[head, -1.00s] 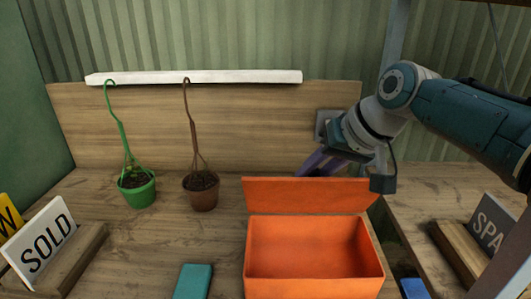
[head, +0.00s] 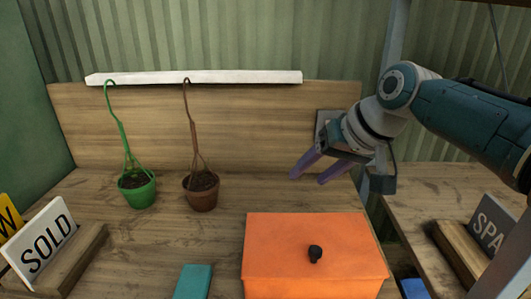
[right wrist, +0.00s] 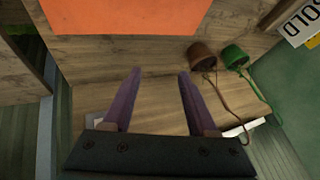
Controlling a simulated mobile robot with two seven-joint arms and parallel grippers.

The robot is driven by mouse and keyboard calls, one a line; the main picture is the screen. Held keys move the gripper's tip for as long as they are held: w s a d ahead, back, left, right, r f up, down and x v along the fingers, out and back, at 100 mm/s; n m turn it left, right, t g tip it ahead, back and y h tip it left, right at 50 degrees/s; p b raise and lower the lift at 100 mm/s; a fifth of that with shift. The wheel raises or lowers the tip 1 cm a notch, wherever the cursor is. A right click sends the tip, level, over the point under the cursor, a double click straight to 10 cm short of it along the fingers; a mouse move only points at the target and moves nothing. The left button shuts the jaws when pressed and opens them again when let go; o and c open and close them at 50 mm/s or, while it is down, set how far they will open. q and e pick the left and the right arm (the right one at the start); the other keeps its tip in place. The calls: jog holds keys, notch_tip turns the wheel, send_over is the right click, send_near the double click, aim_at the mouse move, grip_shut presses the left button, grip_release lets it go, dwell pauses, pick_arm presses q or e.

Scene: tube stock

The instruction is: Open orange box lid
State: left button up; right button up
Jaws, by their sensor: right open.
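The orange box (head: 300,287) stands on the wooden table at the front centre of the head view. Its orange lid (head: 285,240) is down and covers the box, with a dark knob (head: 315,253) on top. My right gripper (head: 308,179) is open and empty, above the table behind the box. In the right wrist view its two purple fingers (right wrist: 155,85) are spread apart with nothing between them. The orange lid (right wrist: 125,14) also shows at the top of that view, apart from the fingers. My left gripper is not in view.
A green pot (head: 138,191) and a brown pot (head: 201,191) with tall hooks stand at left. A SOLD sign (head: 42,240) is at front left and a grey sign (head: 490,225) at right. A teal block (head: 193,282) lies left of the box.

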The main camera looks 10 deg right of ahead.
jog(key=p+v, duration=0.2)
jog(key=v, duration=0.8)
jog(key=shift+f, duration=0.1)
dwell(0.4)
